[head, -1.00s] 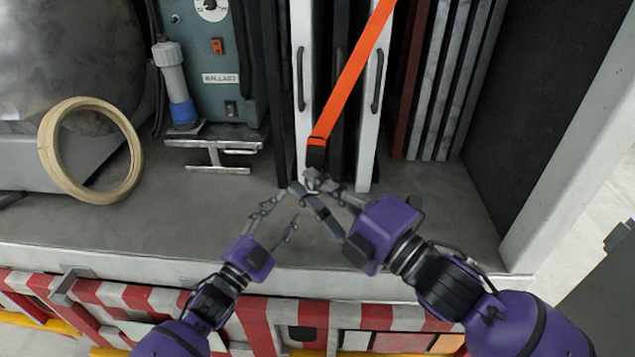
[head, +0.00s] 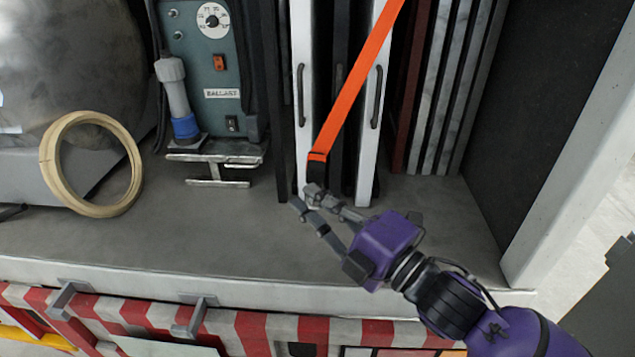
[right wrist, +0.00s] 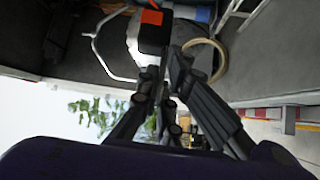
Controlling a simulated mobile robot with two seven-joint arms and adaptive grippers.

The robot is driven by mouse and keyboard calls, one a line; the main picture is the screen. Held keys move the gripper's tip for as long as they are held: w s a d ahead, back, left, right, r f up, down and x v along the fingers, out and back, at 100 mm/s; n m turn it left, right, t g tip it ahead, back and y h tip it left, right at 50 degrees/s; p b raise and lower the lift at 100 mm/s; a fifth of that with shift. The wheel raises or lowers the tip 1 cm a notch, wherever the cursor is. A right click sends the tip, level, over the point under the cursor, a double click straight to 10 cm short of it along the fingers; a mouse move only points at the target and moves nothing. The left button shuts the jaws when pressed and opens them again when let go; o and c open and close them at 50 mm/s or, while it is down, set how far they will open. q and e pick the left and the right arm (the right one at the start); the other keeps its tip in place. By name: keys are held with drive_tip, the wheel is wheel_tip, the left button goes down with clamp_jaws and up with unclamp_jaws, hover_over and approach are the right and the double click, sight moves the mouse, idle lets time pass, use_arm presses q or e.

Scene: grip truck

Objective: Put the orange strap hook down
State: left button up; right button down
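The orange strap (head: 352,88) runs down from the top of the head view in a straight, taut line. It ends in a black piece (head: 317,177) with the grey hook at its lower end, in front of the white-framed panels. My right gripper (head: 306,197) is closed around the hook end, which its fingers partly hide. In the right wrist view the black end with an orange patch (right wrist: 152,18) shows just beyond the fingers (right wrist: 168,75). My left gripper is in neither current view.
The grey shelf floor (head: 240,235) is bare in front of the panels. A tan ring (head: 60,190) leans at the left. The ballast box (head: 205,70) stands behind a metal bracket (head: 215,160). Below the shelf edge are red-white stripes and handles (head: 195,315).

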drive_tip(key=w+d+m+t+h, duration=0.3)
drive_tip(key=d+m+t+h, duration=0.25)
drive_tip(key=d+h, duration=0.3)
drive_tip(key=s+d+f+m+h, duration=0.2)
drive_tip(key=d+f+m+h, duration=0.1)
drive_tip(key=d+f+h, duration=0.2)
drive_tip(key=d+f, duration=0.1)
drive_tip(key=d, duration=0.1)
drive_tip(key=shift+d+f, duration=0.3)
drive_tip(key=shift+f, duration=0.1)
